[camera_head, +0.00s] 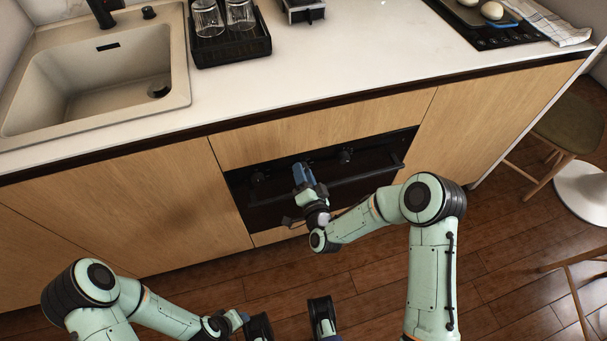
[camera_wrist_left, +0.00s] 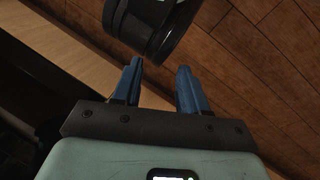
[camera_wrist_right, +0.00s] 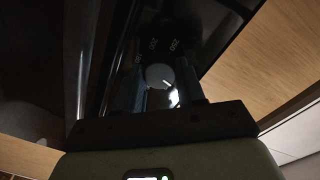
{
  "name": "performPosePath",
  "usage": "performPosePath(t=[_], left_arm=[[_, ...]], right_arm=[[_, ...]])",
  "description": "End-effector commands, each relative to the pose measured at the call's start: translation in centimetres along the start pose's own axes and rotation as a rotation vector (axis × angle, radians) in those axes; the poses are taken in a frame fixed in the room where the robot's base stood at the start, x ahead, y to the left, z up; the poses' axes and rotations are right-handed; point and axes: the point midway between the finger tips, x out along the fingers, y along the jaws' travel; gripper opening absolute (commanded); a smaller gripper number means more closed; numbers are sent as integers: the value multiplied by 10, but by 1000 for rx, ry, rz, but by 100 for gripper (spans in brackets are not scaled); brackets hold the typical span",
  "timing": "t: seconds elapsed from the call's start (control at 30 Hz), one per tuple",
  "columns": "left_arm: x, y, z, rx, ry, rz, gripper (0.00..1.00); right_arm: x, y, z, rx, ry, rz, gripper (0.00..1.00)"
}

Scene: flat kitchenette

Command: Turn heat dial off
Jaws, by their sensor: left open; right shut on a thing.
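The black built-in oven (camera_head: 262,205) sits in the wooden cabinet front, with dark knobs on its upper panel. My right gripper (camera_head: 302,170) reaches the panel between a left knob (camera_head: 258,177) and a right knob (camera_head: 346,156). In the right wrist view, a round grey heat dial (camera_wrist_right: 160,76) with a white pointer mark sits between my right fingers, which are shut on it. The mark points to the lower right in that view. In the head view my gripper hides this dial. My left gripper (camera_wrist_left: 159,85) is open and empty, low in front of the cabinets.
An oven handle bar (camera_head: 365,175) runs across the oven front beside my right gripper. The counter (camera_head: 330,60) above holds a sink (camera_head: 100,80), a black rack with glasses (camera_head: 230,48) and a hob (camera_head: 495,37). A stool (camera_head: 570,125) stands at the right. Wooden floor lies below.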

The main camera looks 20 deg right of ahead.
Motion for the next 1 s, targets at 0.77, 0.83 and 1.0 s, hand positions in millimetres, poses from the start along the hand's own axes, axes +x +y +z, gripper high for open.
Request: performPosePath(t=[0.77, 0.83, 1.0], left_arm=[[9, -3, -13, -3, 37, -2, 43], [9, -3, -13, -3, 37, -2, 43], [8, -3, -13, -3, 37, -2, 43]], right_arm=[[0, 1, -2, -277, 19, 4, 8], [0, 1, -2, -277, 19, 4, 8], [0, 1, -2, -277, 19, 4, 8]])
